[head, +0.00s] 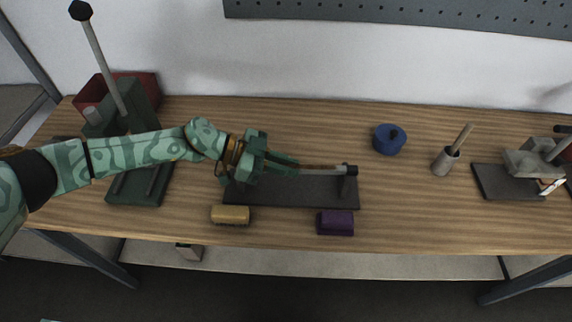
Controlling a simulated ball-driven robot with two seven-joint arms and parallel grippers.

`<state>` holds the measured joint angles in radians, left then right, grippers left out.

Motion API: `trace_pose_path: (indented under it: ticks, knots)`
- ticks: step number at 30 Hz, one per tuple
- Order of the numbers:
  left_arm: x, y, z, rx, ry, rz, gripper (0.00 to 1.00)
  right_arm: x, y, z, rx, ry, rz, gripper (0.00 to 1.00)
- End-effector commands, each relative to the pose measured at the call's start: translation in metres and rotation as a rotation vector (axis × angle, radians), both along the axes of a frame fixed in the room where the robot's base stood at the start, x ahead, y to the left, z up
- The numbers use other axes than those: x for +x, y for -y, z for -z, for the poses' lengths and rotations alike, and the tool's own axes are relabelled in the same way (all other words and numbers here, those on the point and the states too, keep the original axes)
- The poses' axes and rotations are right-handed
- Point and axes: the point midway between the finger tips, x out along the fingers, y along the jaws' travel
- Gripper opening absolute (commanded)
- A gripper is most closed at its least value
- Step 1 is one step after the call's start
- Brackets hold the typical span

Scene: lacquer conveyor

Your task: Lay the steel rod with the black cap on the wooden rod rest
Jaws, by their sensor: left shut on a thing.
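My left gripper (292,166) reaches in from the left and is shut on the steel rod with the black cap (325,171). The rod lies about level and points right, with its black cap (351,170) at the right end. Its left part is hidden by the gripper. Below it is the rod rest, a long dark base (290,196) with an upright (344,186) near its right end, under the rod by the cap. I cannot tell whether rod and upright touch. The rest's left end is partly hidden by the gripper. My right gripper is not in view.
A tan brush (230,215) and a purple block (335,223) lie in front of the rest. Behind right is a blue round container (389,139), then a grey cup (444,162) with a stick. A green machine (141,108) stands left, a grey device (533,160) right.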

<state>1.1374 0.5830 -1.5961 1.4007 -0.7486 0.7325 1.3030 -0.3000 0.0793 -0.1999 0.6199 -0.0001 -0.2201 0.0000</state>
Motion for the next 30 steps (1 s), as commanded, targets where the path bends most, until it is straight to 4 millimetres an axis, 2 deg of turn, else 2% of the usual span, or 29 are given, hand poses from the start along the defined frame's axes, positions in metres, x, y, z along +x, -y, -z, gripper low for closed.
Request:
trace_pose_path:
  ticks: [8, 9, 11, 19, 23, 24, 27, 30]
  knots:
    - [0.0, 0.0, 0.004, -0.001, -0.001, -0.001, 0.0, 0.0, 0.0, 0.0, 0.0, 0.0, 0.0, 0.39]
    - [0.0, 0.0, 0.005, 0.001, -0.001, -0.001, 0.2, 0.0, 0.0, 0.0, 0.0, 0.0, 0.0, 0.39]
    - [0.0, 0.0, 0.005, 0.001, 0.0, -0.001, 0.36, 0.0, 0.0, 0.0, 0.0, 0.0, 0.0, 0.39]
    - [0.0, 0.0, 0.005, 0.001, 0.0, -0.001, 0.36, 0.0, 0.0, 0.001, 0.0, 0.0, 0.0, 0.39]
    - [0.0, 0.0, 0.008, 0.0, 0.002, 0.0, 0.36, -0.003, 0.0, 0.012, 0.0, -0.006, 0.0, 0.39]
    - [0.0, -0.004, 0.005, 0.002, 0.0, -0.002, 0.36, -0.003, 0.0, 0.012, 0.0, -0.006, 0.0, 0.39]
    - [0.001, -0.024, -0.011, 0.003, 0.002, -0.006, 0.36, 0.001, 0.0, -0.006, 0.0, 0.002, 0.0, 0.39]
    - [0.005, -0.043, -0.015, 0.003, 0.001, -0.006, 0.36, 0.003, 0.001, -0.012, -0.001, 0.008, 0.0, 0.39]
